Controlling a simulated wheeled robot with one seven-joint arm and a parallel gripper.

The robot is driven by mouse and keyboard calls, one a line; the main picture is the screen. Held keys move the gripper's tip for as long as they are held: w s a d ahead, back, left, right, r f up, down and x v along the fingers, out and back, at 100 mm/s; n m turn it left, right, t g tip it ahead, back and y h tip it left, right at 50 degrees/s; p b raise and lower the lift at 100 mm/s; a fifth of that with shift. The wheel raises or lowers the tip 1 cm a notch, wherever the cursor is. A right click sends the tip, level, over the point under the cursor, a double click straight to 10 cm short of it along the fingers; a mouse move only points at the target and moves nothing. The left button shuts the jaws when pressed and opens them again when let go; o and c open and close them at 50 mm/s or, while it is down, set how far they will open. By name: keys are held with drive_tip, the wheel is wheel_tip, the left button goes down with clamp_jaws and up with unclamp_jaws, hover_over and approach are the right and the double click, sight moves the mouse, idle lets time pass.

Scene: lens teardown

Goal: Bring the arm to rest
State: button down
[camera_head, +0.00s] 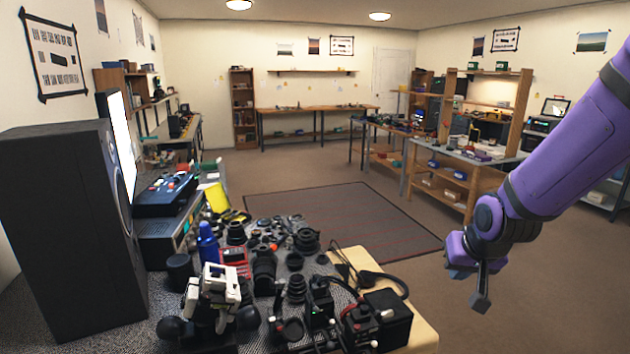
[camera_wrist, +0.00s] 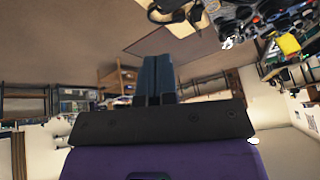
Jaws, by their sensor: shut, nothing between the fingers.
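My purple arm (camera_head: 570,140) reaches in from the right edge of the head view, raised over open floor. My gripper (camera_head: 482,290) hangs at its end, to the right of the cluttered bench and apart from it. In the wrist view my gripper's two dark fingers (camera_wrist: 157,78) lie together, with nothing between them. The wrist view looks upside down, with the floor near the top and shelves lower down.
A bench (camera_head: 425,335) holds lens parts, tools and a black box (camera_head: 385,318). A large black speaker (camera_head: 70,230) stands at the left. A wooden shelf unit (camera_head: 450,180) stands behind my arm. A dark floor mat (camera_head: 350,215) and the floor around it are clear.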

drive_tip(key=s+d+r+n, duration=0.1)
drive_tip(key=s+d+r, duration=0.1)
drive_tip(key=s+r, duration=1.6)
drive_tip(key=s, duration=0.3)
drive_tip(key=shift+s+d+n, duration=0.15)
drive_tip(key=shift+n, duration=0.15)
drive_tip(key=shift+f, duration=0.1)
idle(0.4)
